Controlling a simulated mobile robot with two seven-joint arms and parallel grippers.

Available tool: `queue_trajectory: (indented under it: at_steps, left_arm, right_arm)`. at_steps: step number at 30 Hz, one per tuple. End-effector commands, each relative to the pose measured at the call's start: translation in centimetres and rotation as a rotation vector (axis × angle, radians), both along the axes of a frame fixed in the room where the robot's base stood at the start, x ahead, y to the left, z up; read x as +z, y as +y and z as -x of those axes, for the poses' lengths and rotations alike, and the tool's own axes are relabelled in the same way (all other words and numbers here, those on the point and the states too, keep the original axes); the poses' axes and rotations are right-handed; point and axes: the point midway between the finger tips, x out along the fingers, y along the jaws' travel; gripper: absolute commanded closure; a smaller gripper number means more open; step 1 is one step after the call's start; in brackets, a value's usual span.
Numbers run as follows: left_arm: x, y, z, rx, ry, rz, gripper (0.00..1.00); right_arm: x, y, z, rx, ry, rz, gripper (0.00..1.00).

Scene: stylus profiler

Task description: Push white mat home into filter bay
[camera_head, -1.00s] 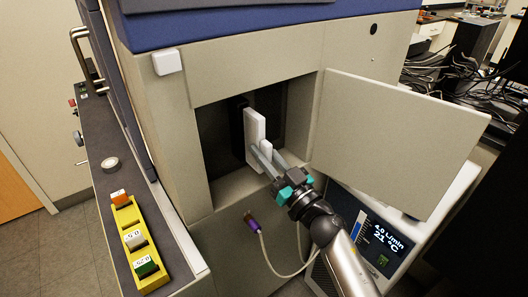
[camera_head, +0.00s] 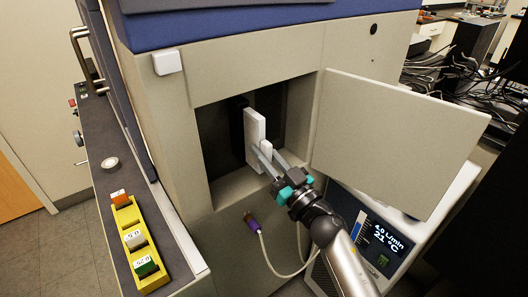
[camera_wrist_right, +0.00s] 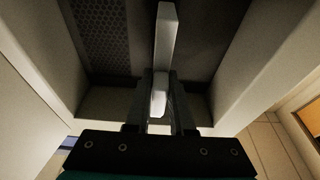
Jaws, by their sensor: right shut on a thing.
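The white mat (camera_head: 255,130) is a thin upright slab inside the open filter bay (camera_head: 222,190), with a small white tab on its near side. My right gripper (camera_head: 266,158) is shut on that tab, reaching into the bay from the lower right. In the right wrist view the white mat (camera_wrist_right: 167,40) stands ahead of the fingers of my right gripper (camera_wrist_right: 159,100), which close on its tab. A dark perforated panel (camera_wrist_right: 103,35) lies beside the mat at the back of the bay. How far the mat is seated is hidden. My left gripper is not in view.
An open door panel (camera_head: 395,140) stands right of the bay, close to my right arm. A cable with a purple plug (camera_head: 250,222) hangs below the opening. A chiller with a display (camera_head: 378,240) stands lower right. A yellow rack (camera_head: 137,245) is on the left ledge.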

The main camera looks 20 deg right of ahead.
Motion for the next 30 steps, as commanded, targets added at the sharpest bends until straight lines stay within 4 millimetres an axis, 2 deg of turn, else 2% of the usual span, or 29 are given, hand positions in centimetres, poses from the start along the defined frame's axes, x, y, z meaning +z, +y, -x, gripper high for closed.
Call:
queue_trajectory:
  at_steps: [30]
  left_arm:
    - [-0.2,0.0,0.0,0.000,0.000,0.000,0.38]
  right_arm:
    - [0.1,0.9,-2.5,0.000,-0.001,0.000,1.00]
